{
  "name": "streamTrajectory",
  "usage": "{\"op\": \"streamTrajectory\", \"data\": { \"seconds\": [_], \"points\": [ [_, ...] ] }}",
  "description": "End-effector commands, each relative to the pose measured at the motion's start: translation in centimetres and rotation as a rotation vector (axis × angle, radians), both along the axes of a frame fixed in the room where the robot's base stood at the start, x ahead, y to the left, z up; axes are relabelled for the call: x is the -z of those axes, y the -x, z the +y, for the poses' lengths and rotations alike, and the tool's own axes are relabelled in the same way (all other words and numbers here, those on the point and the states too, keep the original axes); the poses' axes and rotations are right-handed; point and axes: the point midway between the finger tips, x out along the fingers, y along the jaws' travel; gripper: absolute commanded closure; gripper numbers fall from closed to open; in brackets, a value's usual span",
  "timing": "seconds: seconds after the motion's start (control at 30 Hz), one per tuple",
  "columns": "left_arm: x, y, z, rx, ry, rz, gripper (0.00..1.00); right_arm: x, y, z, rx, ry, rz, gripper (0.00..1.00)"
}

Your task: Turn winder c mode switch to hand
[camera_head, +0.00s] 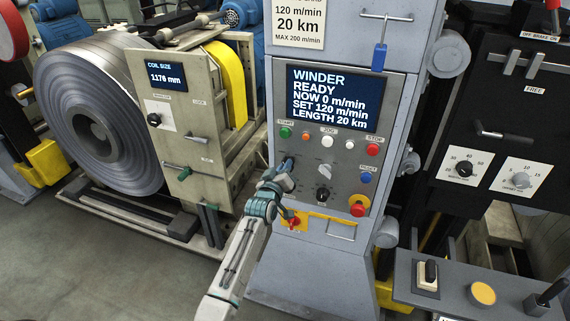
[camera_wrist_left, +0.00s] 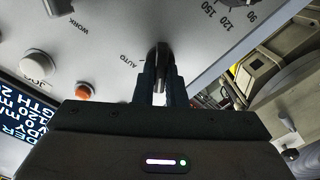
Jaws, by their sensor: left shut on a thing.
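My left gripper (camera_head: 286,168) reaches up to the left side of the winder's control panel (camera_head: 345,150). In the left wrist view the fingers (camera_wrist_left: 158,85) are closed on a dark switch knob (camera_wrist_left: 160,54) that sits on the grey panel face. The label AUTO is printed beside this knob. In the head view the gripper covers most of the knob, and its pointing direction is unclear. My right gripper is not in view.
The winder display (camera_head: 334,97) reads WINDER READY, NOW 0 m/min. A green button (camera_head: 285,132), a white button (camera_head: 327,141), a red stop button (camera_head: 373,149) and another switch (camera_head: 325,170) are close by. A steel coil (camera_head: 75,120) stands at left.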

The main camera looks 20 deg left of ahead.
Motion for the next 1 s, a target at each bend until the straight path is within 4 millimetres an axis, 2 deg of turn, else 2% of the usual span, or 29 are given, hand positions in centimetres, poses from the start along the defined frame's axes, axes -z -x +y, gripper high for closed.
{"op": "streamTrajectory", "data": {
  "seconds": [0.33,0.9,0.93,1.0],
  "points": [
    [0.00,0.01,0.07,0.000,0.145,0.005,1.00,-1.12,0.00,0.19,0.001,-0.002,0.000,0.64],
    [0.09,0.01,0.07,0.000,0.172,0.006,1.00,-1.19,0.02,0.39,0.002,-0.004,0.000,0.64],
    [0.09,0.01,0.07,0.000,0.172,0.006,0.83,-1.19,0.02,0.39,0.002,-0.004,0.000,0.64],
    [0.09,0.01,0.07,0.000,0.172,0.006,0.70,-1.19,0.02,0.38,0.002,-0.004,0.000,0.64]
  ]
}}
